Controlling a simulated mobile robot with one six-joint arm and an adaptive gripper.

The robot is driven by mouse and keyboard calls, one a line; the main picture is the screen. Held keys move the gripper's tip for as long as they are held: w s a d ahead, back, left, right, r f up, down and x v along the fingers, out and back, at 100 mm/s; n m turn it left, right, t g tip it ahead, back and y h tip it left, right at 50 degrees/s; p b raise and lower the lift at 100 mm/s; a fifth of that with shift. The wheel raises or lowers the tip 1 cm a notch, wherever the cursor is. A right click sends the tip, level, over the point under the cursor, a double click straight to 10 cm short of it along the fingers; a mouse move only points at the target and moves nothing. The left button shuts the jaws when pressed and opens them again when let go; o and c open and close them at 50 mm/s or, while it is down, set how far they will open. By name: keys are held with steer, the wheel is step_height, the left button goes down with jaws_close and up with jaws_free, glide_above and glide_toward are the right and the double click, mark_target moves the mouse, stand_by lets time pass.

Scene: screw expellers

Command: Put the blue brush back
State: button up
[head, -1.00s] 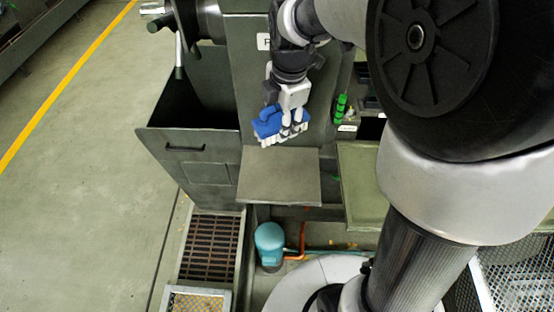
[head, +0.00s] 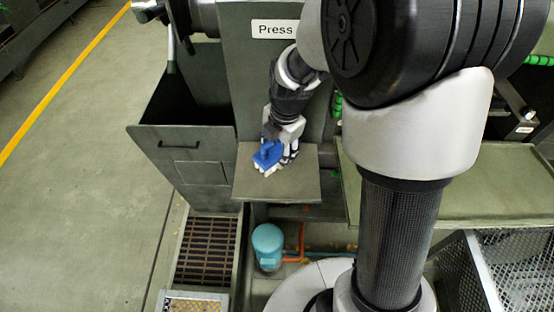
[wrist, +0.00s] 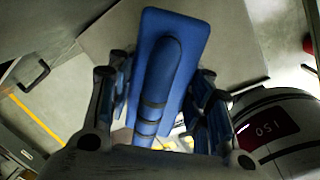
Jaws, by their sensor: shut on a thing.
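The blue brush (head: 268,155) is in my gripper (head: 280,154), over the small grey shelf (head: 247,187) on the front of the press. Its white bristles point down in the head view. I cannot tell whether they touch the shelf. In the wrist view the blue brush (wrist: 180,40) fills the middle, with its handle running between the two fingers. My gripper (wrist: 163,100) is shut on it.
A dark open bin (head: 190,140) stands left of the shelf. A teal cylinder (head: 268,245) and an orange pipe (head: 300,242) are below it. A "Press" label (head: 276,30) is on the panel behind. A green-grey tray (head: 460,188) lies to the right.

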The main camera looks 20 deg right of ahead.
mark_target(278, 159)
steer(key=shift+f+b, duration=0.6)
steer(key=shift+f, duration=1.65)
steer(key=shift+f, duration=0.2)
steer(key=o, duration=1)
steer(key=shift+r, duration=0.1)
